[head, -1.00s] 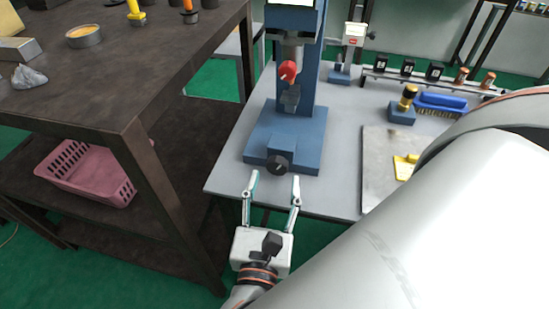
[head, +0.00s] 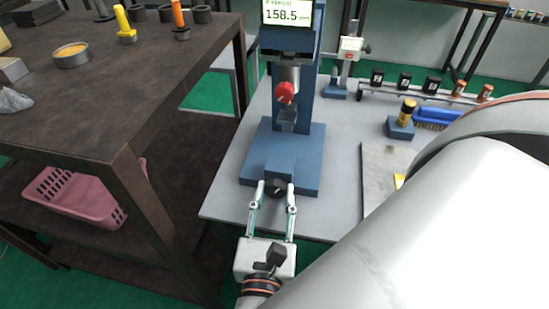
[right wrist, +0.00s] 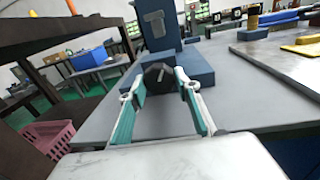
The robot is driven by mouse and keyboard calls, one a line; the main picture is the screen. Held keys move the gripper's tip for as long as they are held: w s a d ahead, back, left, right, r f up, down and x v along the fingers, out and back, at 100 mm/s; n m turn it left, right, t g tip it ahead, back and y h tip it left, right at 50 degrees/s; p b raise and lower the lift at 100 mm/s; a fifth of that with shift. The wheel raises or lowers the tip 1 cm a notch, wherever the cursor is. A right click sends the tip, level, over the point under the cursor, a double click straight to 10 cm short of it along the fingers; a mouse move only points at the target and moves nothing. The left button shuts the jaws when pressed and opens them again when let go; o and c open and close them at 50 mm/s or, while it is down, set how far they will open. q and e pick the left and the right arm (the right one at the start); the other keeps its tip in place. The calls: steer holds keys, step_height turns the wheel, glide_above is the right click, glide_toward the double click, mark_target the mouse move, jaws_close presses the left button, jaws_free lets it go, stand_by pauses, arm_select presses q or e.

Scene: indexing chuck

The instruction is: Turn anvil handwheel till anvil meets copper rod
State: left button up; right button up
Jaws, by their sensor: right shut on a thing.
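The blue press-like machine (head: 306,100) stands on the grey table. Its dark anvil handwheel (head: 275,188) is at the front of the base and also shows in the right wrist view (right wrist: 158,74). My right gripper (head: 273,187) is shut on the handwheel, one finger on each side. A red round piece (head: 285,92) sits under the metal spindle, above a grey block that seems to be the anvil (head: 287,120). I cannot tell whether the red piece is the copper rod's end or whether the block touches it. My left gripper is not in view.
The machine's display (head: 287,13) reads 158.5. A dark workbench (head: 160,100) stands left, with a pink basket (head: 75,192) below. A rack (head: 420,95) with black and copper-coloured pieces, a blue brush (head: 437,118) and a plate (head: 380,165) are on the right.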

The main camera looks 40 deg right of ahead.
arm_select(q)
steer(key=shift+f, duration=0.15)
arm_select(e)
steer(key=shift+f, duration=0.1)
steer(key=m+b, duration=0.2)
steer(key=b, duration=0.1)
steer(key=shift+f, duration=0.25)
steer(key=shift+m+b, duration=0.9)
steer(key=shift+b, duration=0.15)
steer(key=shift+r+m+b, duration=0.1)
steer(key=shift+m+b, duration=0.6)
steer(key=shift+m+h+b, duration=0.3)
steer(key=shift+m+b, duration=0.15)
steer(key=shift+m, duration=0.05)
steer(key=shift+r+m, duration=0.15)
steer(key=shift+m, duration=0.25)
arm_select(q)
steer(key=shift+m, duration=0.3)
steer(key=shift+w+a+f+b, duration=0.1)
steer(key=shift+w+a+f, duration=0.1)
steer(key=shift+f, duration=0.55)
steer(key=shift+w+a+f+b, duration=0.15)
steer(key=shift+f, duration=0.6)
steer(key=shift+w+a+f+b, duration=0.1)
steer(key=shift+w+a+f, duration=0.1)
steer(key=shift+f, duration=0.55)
arm_select(e)
steer(key=shift+r, duration=0.15)
